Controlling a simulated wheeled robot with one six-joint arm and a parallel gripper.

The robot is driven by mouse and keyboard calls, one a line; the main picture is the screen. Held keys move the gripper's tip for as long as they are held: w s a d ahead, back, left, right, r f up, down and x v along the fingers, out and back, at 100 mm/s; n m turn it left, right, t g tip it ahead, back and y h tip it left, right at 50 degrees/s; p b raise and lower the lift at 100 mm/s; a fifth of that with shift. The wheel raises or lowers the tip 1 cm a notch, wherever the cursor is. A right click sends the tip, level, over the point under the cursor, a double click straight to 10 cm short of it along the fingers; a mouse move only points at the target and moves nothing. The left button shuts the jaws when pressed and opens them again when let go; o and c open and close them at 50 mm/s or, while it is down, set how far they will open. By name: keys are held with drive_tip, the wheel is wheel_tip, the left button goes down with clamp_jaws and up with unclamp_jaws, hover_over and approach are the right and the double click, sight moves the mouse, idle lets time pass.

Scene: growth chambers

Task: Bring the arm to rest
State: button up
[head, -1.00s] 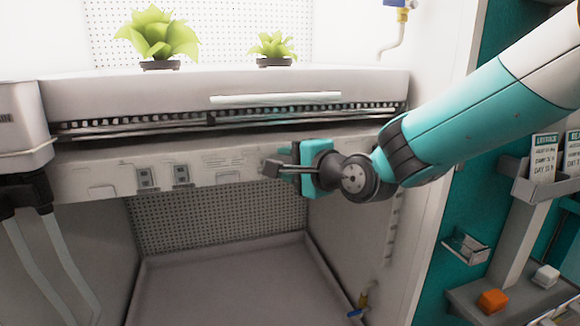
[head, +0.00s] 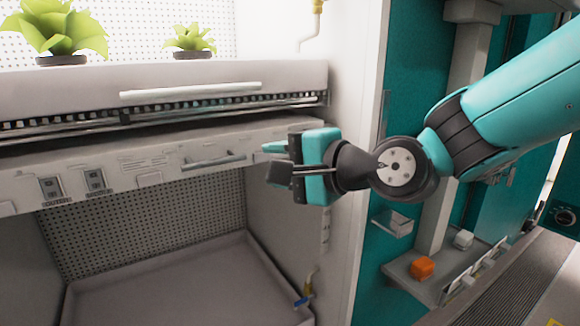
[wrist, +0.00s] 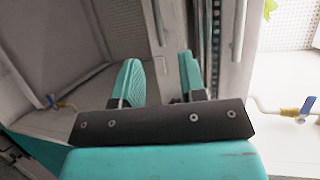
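My gripper (head: 277,160) is in front of the growth chamber's shelf edge in the head view, at the end of my teal and dark arm, which reaches in from the right. In the wrist view my gripper (wrist: 160,80) has its two teal fingers apart, with nothing between them. It appears clear of the shelf front, though the exact distance cannot be told.
The chamber shelf (head: 200,83) holds two green plants, the larger plant (head: 55,28) and the smaller plant (head: 189,40). Below is an empty tray bay (head: 180,285). At right, a grey ledge (head: 405,268) holds an orange block (head: 422,267) and white blocks.

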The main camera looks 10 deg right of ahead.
drive_tip(key=shift+v, duration=1)
drive_tip(key=s+d+f+n+g+h, duration=0.25)
drive_tip(key=s+f+n+g, duration=0.3)
drive_tip(key=s+n, duration=0.35)
drive_tip(key=s+d+f+n+g+h, duration=0.2)
drive_tip(key=s+f+n+g+h, duration=0.3)
drive_tip(key=s+n, duration=0.35)
wheel_tip(320, 180, up, 14)
drive_tip(key=s+g+y+p, duration=0.1)
drive_tip(key=p, duration=1.2)
drive_tip(key=shift+d, duration=0.15)
drive_tip(key=shift+s+f+g, duration=0.1)
drive_tip(key=shift+f+g, duration=0.1)
drive_tip(key=shift+g, duration=0.05)
drive_tip(key=shift+o, duration=0.4)
